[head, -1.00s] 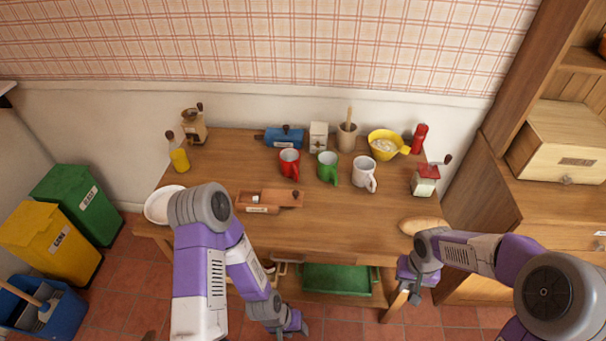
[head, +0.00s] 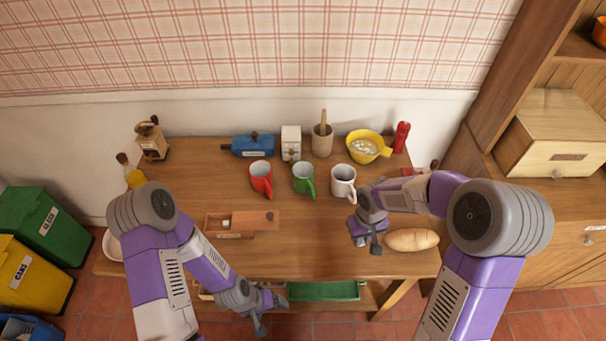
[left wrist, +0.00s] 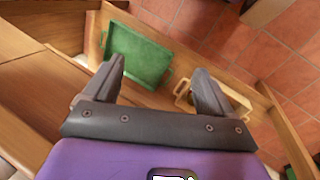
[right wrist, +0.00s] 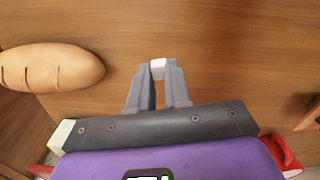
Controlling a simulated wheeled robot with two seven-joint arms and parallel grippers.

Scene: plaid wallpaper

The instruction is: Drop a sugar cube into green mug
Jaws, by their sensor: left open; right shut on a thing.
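The green mug (head: 303,179) stands upright on the table between the red mug (head: 261,179) and the white mug (head: 342,183). My right gripper (head: 367,243) is over the table, in front of the white mug and left of the bread. In the right wrist view it is shut on a white sugar cube (right wrist: 158,68) at its fingertips. A wooden box (head: 250,222) with a partly open lid sits at left, with something white in its opening. My left gripper (head: 268,309) is open and empty in front of the table; the left wrist view shows its spread fingers (left wrist: 160,85).
A bread loaf (head: 411,240) lies by the right gripper. A yellow bowl (head: 369,147), wooden cup (head: 322,142), white box (head: 291,143) and blue grinder (head: 253,146) stand along the back. A green tray (head: 325,291) is below the tabletop. The middle front is clear.

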